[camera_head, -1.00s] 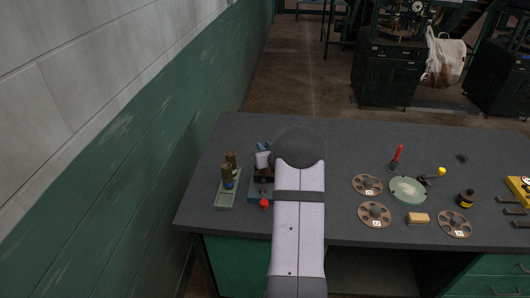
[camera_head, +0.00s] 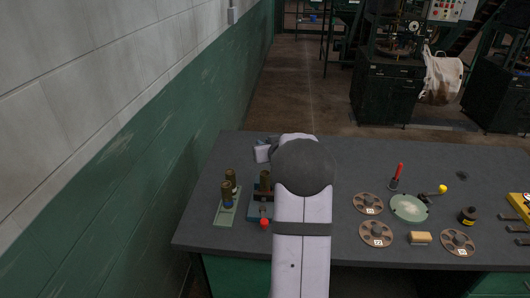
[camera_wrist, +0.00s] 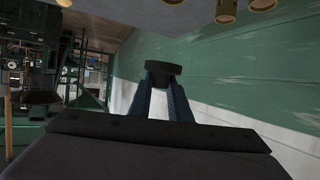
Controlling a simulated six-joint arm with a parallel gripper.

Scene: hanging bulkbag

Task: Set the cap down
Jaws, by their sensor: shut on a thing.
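In the wrist view my gripper (camera_wrist: 163,84) is shut on a dark, flat round cap (camera_wrist: 164,68), seen nearly edge-on between the fingertips. The cap is held off any surface in that view. In the head view my arm hides the fingers and the cap. Brass-coloured cylinders (camera_wrist: 227,10) show at the top edge of the wrist view.
A pale green tray (camera_head: 225,218) with brown cylinders stands left of the fixture, near the wall.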

